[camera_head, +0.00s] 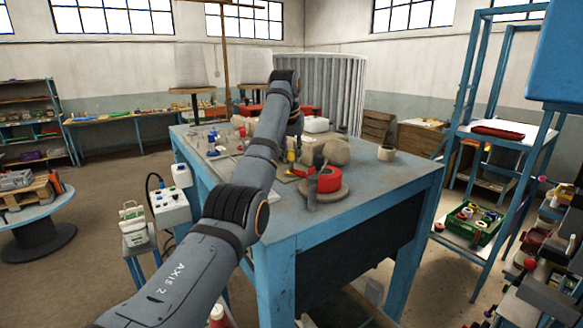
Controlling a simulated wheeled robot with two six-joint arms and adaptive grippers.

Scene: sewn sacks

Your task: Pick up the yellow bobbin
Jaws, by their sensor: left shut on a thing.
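My left arm reaches over the blue-framed table (390,185), and its wrist hangs down near the middle of the tabletop. My left gripper (294,145) is small and partly hidden behind the arm; it is shut on a small yellow thing, which looks like the yellow bobbin (291,156). I cannot tell whether the bobbin is clear of the tabletop. My right gripper is not in view.
A red roll (329,179) stands on a round base near the front of the tabletop. Rounded tan sacks (335,152) sit just right of the gripper. The right front of the tabletop is bare.

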